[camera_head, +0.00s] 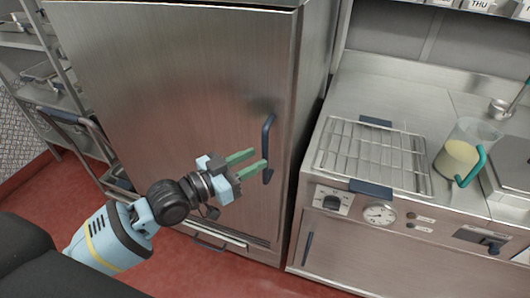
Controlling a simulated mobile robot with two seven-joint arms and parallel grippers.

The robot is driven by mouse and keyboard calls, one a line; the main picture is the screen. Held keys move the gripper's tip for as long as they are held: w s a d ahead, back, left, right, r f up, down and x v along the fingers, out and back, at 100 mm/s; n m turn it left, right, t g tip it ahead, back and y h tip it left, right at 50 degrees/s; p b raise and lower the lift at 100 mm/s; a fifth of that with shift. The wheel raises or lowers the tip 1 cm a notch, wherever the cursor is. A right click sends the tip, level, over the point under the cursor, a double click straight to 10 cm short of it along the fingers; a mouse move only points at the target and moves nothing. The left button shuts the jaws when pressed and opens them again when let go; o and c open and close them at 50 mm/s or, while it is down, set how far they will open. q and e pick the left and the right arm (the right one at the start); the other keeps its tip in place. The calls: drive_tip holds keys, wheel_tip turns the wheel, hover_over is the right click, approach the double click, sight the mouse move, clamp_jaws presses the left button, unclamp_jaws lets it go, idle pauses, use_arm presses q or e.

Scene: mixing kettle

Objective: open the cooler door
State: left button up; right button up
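The cooler door (190,85) is a tall brushed-steel panel in the middle left of the head view, and it looks shut. Its dark blue vertical handle (268,138) is near the door's right edge. My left gripper (254,160) is in front of the door, with its green fingers apart and pointing right toward the handle. The fingertips are close to the lower part of the handle. I cannot tell whether they touch it or whether the handle lies between them. My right gripper is not in view.
A steel counter (455,80) stands right of the cooler, with a wire rack (375,153) and a jug of yellow liquid (459,155) on it. A knob (331,202) and a gauge (379,214) are on its front. A shelf cart (75,115) stands at the left. Red floor (205,275) shows below.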

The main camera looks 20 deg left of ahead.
use_arm(q)
drive_tip(key=shift+x, duration=2.1)
clamp_jaws()
